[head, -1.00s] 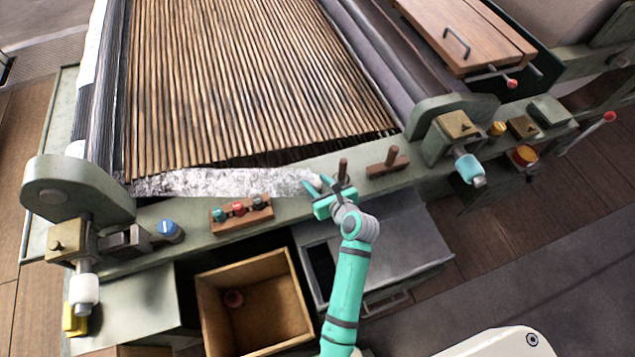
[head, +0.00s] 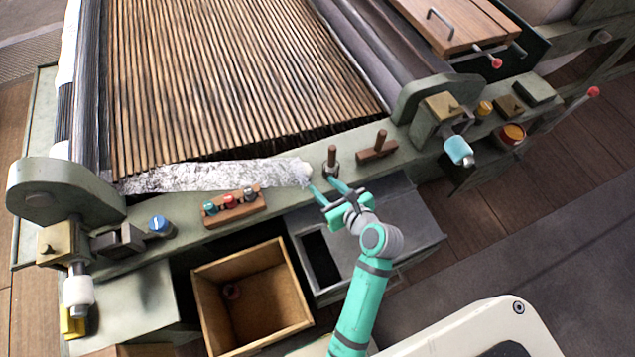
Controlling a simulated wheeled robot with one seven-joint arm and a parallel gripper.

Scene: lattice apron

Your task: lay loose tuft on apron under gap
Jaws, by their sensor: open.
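The apron (head: 230,70) is a lattice of brown wooden slats, with a dark gap along its near edge. A white fluffy strip (head: 200,178) lies along that edge, on the machine's front rail. At its right end is a small, paler lump (head: 304,171), which may be the loose tuft; I cannot tell whether it is separate from the strip. My gripper (head: 321,184) is open, its teal fingertips just to the right of and nearer than this lump. Nothing shows between the fingers.
Two dark upright pegs, one on a wooden block (head: 377,150), stand on the rail right of the lump. A block with coloured knobs (head: 234,206) sits left of my gripper. Below are an open wooden box (head: 205,310) and a grey metal bin (head: 410,235).

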